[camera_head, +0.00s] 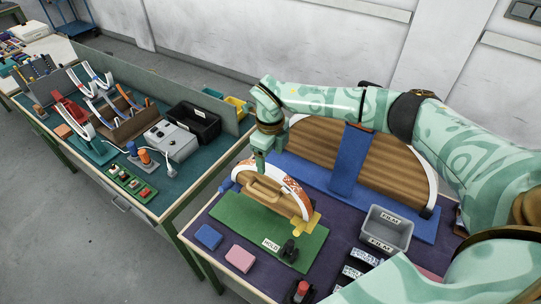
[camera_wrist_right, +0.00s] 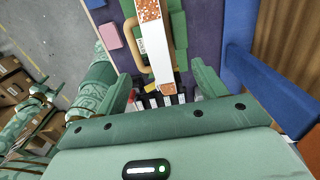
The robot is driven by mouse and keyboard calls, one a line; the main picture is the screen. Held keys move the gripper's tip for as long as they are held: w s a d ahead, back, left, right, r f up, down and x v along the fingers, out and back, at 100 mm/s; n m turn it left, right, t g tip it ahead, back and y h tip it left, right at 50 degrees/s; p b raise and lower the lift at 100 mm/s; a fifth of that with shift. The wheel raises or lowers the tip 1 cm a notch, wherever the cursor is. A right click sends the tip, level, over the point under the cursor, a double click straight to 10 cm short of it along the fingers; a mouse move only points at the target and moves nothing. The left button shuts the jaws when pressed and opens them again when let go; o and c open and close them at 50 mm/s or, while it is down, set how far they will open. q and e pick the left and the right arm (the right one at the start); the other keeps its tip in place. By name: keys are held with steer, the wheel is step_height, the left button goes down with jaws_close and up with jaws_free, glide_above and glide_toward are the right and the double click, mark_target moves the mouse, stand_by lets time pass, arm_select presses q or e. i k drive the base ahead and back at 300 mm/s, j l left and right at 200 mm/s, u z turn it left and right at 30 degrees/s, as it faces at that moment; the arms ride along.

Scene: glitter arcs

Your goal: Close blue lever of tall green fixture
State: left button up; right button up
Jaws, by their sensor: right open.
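The fixture with the green base (camera_head: 232,220) stands on the near table and carries a wooden arch (camera_head: 268,192) with a white band and orange glitter parts. A small blue part (camera_head: 226,185) shows at its far left end; I cannot tell if it is the lever. A yellow part (camera_head: 302,224) sits at its near end. My right gripper (camera_head: 262,153) is above the arch's far end, pointing down. In the wrist view my right gripper (camera_wrist_right: 162,88) is open, with the white band (camera_wrist_right: 158,50) and a striped end between the fingers in the picture; contact is unclear. My left gripper is not in view.
A larger wooden arch (camera_head: 395,165) with a blue post (camera_head: 350,160) stands close behind. A grey FILM bin (camera_head: 388,228), a blue block (camera_head: 208,237) and a pink block (camera_head: 240,258) are on the near table. A cluttered workbench (camera_head: 150,205) is at left.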

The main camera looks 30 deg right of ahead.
mark_target(222, 188)
steer(key=k+j, duration=0.65)
steer(key=k, duration=0.25)
